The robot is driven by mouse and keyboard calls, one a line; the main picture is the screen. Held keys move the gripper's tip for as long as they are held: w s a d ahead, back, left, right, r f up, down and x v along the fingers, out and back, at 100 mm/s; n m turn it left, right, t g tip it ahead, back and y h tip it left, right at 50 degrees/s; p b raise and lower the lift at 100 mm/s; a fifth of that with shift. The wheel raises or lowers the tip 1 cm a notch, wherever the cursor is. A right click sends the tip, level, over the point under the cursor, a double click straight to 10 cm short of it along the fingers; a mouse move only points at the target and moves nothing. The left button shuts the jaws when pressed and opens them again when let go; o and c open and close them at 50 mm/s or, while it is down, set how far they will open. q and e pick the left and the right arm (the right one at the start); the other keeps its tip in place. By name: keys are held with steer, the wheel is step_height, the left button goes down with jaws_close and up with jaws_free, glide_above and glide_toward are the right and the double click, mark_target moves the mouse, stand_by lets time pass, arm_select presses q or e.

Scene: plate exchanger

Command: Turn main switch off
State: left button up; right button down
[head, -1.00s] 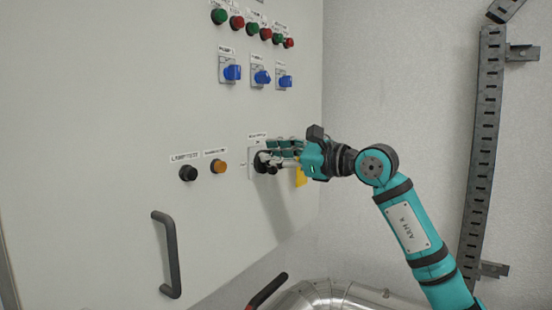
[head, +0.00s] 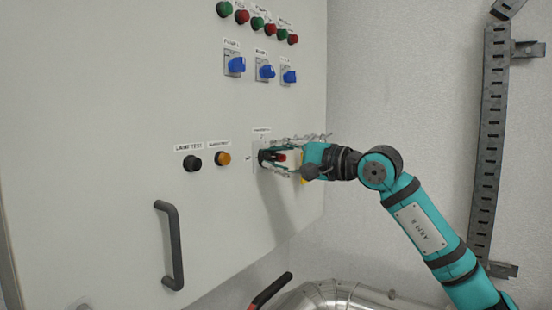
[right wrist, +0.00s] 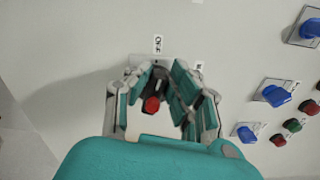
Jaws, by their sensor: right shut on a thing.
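The main switch shows as a red-and-black handle (head: 281,157) on a plate low on the cabinet's right part. My right gripper (head: 270,156) reaches it from the right and is shut on it, one finger on either side. In the right wrist view, the switch's red end (right wrist: 152,105) shows between the fingers of the right gripper (right wrist: 160,72). A label that seems to read OFF (right wrist: 157,44) is just beyond the fingertips, and a second label is partly hidden. The handle's exact angle is hard to tell. My left gripper is not in view.
The cabinet door (head: 110,90) carries blue switches (head: 266,72), red and green buttons, a black button (head: 192,163) and an orange button (head: 223,158). A grey door handle (head: 170,245) stands out at lower left.

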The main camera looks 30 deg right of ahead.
steer(key=shift+f+n, duration=0.35)
steer(key=shift+n, duration=0.75)
steer(key=c, duration=1.2)
jaws_free()
steer(key=shift+s+d, duration=0.15)
steer(key=shift+s, duration=0.1)
steer(key=v, duration=1.1)
steer(key=shift+s, duration=0.25)
